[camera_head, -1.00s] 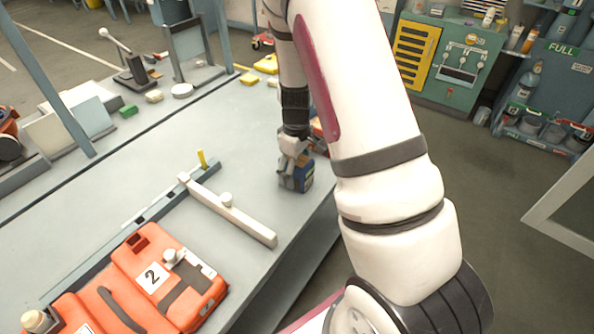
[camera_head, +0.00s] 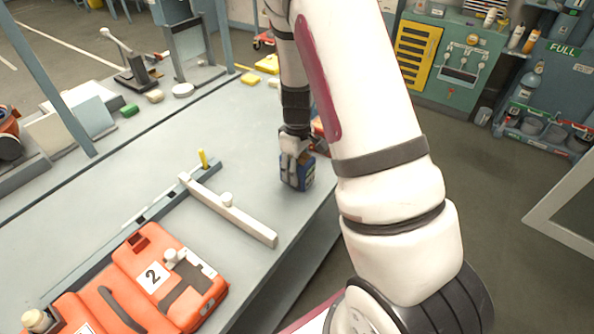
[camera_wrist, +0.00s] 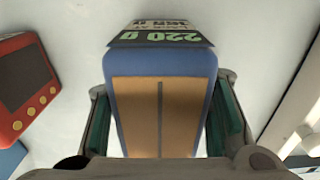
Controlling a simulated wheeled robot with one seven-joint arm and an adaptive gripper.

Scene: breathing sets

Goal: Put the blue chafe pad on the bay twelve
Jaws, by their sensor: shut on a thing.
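My gripper (camera_head: 294,158) is shut on a blue block (camera_head: 299,178) near the right edge of the grey bench. In the wrist view the blue block (camera_wrist: 206,87) stands between my two green-lined fingers (camera_wrist: 163,122). It has a tan face with a dark line down it and a dark label reading 220 at its far end. I cannot tell for sure that it is the chafe pad. Part of another blue thing (camera_wrist: 11,157) shows at the lower left of the wrist view. I cannot make out a bay marked twelve.
A red device (camera_wrist: 25,88) lies left of the block in the wrist view. A pale bar with a knob (camera_head: 232,212) lies nearer on the bench (camera_head: 200,130). An orange case marked 2 (camera_head: 140,262) is at the front. Several small coloured blocks lie at the back.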

